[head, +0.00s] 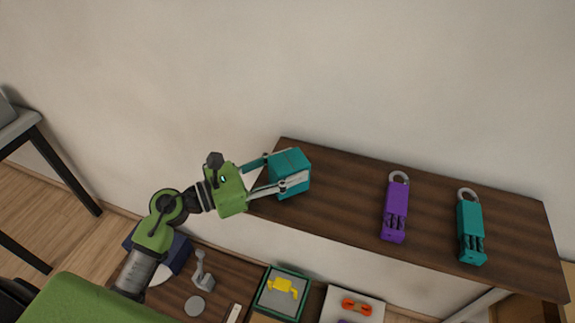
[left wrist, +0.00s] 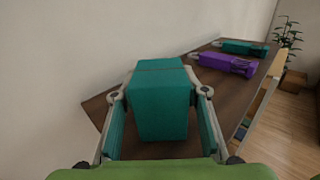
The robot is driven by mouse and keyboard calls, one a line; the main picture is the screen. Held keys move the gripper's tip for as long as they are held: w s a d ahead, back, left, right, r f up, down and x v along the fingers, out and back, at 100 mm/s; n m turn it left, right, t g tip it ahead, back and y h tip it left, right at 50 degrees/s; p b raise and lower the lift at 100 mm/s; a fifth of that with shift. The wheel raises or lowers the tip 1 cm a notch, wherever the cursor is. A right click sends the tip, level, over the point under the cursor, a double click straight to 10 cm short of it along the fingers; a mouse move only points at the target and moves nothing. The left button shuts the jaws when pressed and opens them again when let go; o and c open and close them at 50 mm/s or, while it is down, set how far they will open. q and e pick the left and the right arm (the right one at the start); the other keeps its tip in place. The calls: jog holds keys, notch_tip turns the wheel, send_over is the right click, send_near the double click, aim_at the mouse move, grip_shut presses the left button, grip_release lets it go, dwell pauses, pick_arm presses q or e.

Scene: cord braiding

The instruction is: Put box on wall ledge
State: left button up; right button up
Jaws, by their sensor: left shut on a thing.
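A teal box (head: 291,172) is at the left end of the dark wooden wall ledge (head: 340,200). My left gripper (head: 276,174) is shut on the box, with one finger along each side. In the left wrist view the box (left wrist: 161,100) fills the space between the two fingers, and the ledge (left wrist: 100,105) shows beneath and behind it. Whether the box rests on the ledge or hangs just above it I cannot tell. My right gripper is not in view.
The ledge between the box and the purple object is clear. Below is a lower surface with a green-edged tray (head: 263,309) and several small items.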

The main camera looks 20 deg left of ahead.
pick_arm(q)
jog(key=shift+f, duration=0.2)
jog(key=o, duration=1.3)
jog(key=shift+r, duration=0.1)
jog(key=shift+r, duration=0.2)
jog(key=b+v, duration=0.1)
jog(key=v, duration=0.2)
jog(key=b+v, duration=0.2)
jog(key=v, duration=0.2)
jog(key=b+v, duration=0.1)
jog(key=v, duration=0.2)
jog(key=shift+s+a+f, duration=0.2)
jog(key=shift+s+f, duration=0.05)
jog(key=shift+s+a+r+b, duration=0.15)
jog(key=shift+s+a+b, duration=0.2)
jog(key=shift+s+a, duration=0.15)
